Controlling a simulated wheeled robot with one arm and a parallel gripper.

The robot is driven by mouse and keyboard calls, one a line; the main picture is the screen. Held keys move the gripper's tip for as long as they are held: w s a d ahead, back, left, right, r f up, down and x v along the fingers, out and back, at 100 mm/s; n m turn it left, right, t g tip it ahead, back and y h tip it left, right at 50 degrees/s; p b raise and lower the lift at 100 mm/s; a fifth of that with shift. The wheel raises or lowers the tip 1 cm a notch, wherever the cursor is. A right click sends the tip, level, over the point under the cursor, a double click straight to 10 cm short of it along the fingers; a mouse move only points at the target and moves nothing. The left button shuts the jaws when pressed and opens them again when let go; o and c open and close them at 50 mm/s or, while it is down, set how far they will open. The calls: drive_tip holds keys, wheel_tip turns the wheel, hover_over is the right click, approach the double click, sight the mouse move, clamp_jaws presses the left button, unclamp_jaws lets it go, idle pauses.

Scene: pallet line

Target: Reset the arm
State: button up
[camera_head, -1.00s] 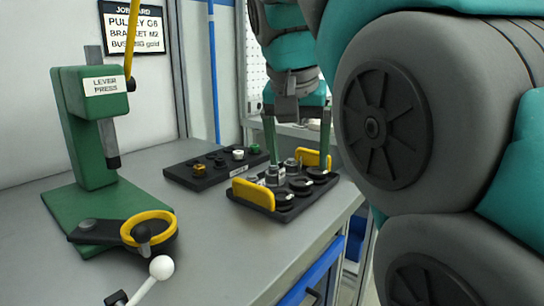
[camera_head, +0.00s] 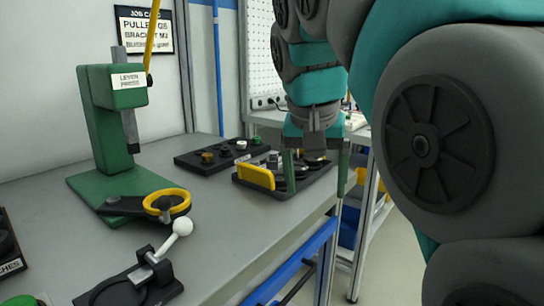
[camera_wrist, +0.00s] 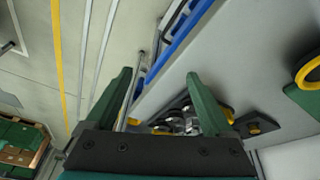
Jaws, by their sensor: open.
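My gripper (camera_head: 315,168) hangs at the front right of the black tray with yellow handles (camera_head: 262,186), near the table edge, with its two green fingers apart. In the head view one finger overlaps the tray and the other is beyond its right side. My arm is bent and fills the right of the head view. In the wrist view my gripper (camera_wrist: 165,95) is open with nothing between its fingertips, over the table edge and floor. The tray's metal parts (camera_wrist: 185,122) show past the fingers; whether they touch is not clear.
A green lever press (camera_head: 105,130) stands on the grey table (camera_head: 225,235) at left. Its yellow ring (camera_head: 166,200) and a white-knobbed lever clamp (camera_head: 182,227) are in front. A second black tray (camera_head: 205,165) with small parts lies behind. Open floor (camera_head: 395,265) lies right of the table.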

drive_tip(key=s+d+f+n+g, duration=0.1)
drive_tip(key=s+d+f, duration=0.3)
drive_tip(key=s+f, duration=0.7)
drive_tip(key=s+d+f+n+g+y, duration=0.1)
drive_tip(key=s+d+f+g, duration=0.3)
drive_tip(key=s+f, duration=0.8)
wheel_tip(320, 180, down, 7)
drive_tip(key=shift+s+r+n, duration=0.1)
drive_tip(key=shift+s+n, duration=0.1)
drive_tip(key=shift+n, duration=0.1)
